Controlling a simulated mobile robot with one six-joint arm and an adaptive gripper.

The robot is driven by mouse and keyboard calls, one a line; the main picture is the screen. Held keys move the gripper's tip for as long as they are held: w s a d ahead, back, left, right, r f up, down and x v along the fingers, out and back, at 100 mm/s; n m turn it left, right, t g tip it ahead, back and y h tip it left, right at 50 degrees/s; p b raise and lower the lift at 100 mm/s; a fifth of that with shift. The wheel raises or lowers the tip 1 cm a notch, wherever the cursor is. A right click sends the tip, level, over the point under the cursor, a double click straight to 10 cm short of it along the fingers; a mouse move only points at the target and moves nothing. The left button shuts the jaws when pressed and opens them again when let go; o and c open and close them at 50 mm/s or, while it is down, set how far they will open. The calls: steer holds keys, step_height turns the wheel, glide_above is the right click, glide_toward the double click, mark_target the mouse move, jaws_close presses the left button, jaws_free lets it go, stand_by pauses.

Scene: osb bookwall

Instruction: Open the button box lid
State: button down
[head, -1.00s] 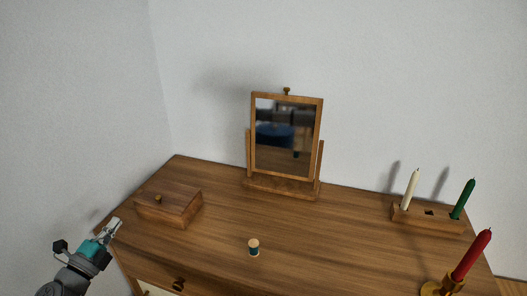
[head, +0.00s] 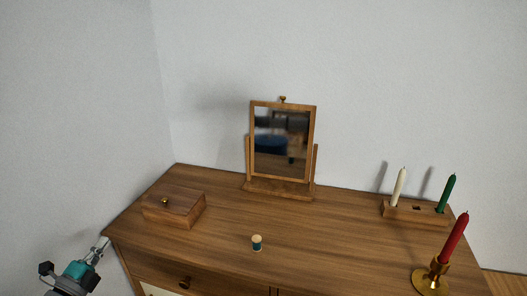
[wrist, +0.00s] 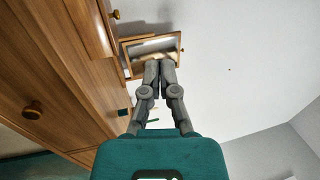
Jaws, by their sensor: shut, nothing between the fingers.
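The button box (head: 174,210) is a small wooden box at the left end of the dresser top in the head view. Its lid is closed and has a small brass knob (head: 165,201) on top. My gripper (head: 101,244) is at the lower left in the head view, left of and in front of the dresser's left corner, apart from the box. In the wrist view my gripper (wrist: 159,66) has its fingers together, shut and empty.
A tilting mirror (head: 281,142) stands at the back of the dresser (head: 330,235). A thread spool (head: 257,243) stands near the front middle. A candle block (head: 414,213) with white and green candles and a brass holder (head: 431,278) with a red candle stand at the right.

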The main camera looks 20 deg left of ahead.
steer(key=w+d+r+n+g+y+p, duration=0.1)
steer(key=w+d+r+n+y+p, duration=0.1)
steer(key=w+r+n+y+p, duration=0.45)
steer(key=w+d+r+n+g+y+p, duration=0.1)
steer(key=w+d+r+n+p, duration=0.15)
steer(key=w, duration=0.65)
steer(key=w+d+r+n+g+y+p, duration=0.1)
steer(key=w+d+r+n+y+p, duration=0.15)
steer(key=w+r+n, duration=0.4)
steer(key=w+d+f+n+g+h+p, duration=0.1)
steer(key=w+d+g+p, duration=0.3)
steer(key=d, duration=0.7)
steer(key=w+d+f+n+g+h+p, duration=0.1)
steer(key=w+d+n+g+p, duration=0.2)
steer(key=w+d+p, duration=0.6)
steer(key=shift+w+d+f+g+h, duration=0.3)
steer(key=shift+w+d+g, duration=0.4)
steer(key=shift+w+d, duration=0.15)
steer(key=c, duration=1.3)
jaws_free()
steer(key=shift+c, duration=0.2)
